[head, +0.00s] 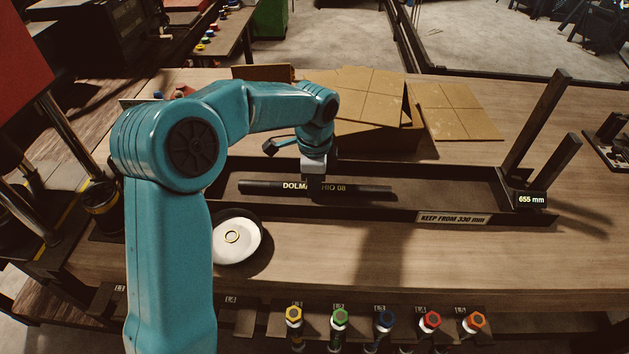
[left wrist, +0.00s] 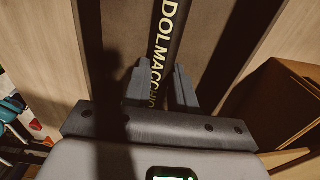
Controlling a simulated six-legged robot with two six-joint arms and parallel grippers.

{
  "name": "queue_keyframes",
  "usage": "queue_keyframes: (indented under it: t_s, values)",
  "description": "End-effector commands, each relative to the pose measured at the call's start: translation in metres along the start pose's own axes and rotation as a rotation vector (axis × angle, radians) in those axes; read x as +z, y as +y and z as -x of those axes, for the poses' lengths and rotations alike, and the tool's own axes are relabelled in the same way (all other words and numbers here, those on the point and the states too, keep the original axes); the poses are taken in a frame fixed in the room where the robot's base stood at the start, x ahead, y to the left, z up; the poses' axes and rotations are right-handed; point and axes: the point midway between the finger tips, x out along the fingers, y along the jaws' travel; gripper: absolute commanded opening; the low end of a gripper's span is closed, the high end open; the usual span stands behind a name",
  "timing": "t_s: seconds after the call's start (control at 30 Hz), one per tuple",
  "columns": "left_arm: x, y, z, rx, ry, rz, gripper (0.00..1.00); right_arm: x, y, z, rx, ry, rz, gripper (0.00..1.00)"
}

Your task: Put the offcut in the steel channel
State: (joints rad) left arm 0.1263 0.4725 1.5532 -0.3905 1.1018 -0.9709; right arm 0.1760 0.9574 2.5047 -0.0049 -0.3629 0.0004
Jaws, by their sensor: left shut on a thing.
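The offcut is a short length of black hose (head: 360,192) with white lettering, and in the left wrist view it is a dark bar (left wrist: 168,40) with pale yellow letters. My left gripper (head: 314,188) is shut on it near its middle; the fingers (left wrist: 161,88) lie on either side in the left wrist view. The steel channel (head: 450,188) is a long dark trough across the table. The hose lies along it, within its outline in the head view. I cannot tell whether it touches the channel floor. My right gripper is not in view.
A "655 mm" display (head: 531,199) and dark uprights stand at the channel's right end. A cardboard box (head: 375,138) is behind. A white dish (head: 237,250) with a yellow ring sits in front. Several coloured-topped fittings (head: 340,316) line the front edge. The table's front right is clear.

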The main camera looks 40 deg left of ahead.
Motion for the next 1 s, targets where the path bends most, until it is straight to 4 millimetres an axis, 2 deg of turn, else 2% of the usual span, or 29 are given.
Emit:
queue_keyframes:
  t_s: [0.03, 0.07, 0.13, 0.4, 0.53, 1.0]
  values:
    - [0.0, 0.0, -0.003, 0.0, 0.0, 0.0, 0.0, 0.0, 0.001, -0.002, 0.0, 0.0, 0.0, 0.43]
    - [0.0, 0.0, -0.003, 0.001, 0.0, 0.0, 0.28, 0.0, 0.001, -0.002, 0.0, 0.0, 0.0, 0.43]
    - [0.0, 0.0, -0.002, 0.001, 0.0, 0.0, 0.51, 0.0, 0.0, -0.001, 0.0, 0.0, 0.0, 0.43]
    - [0.0, 0.0, -0.002, 0.001, 0.0, 0.0, 0.51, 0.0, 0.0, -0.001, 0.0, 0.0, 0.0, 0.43]
    - [0.0, 0.0, 0.008, -0.002, 0.0, 0.0, 0.51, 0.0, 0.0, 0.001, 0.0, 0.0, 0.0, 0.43]
    - [-0.001, -0.001, 0.106, -0.002, 0.001, -0.001, 0.51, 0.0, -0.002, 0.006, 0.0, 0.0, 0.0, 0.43]
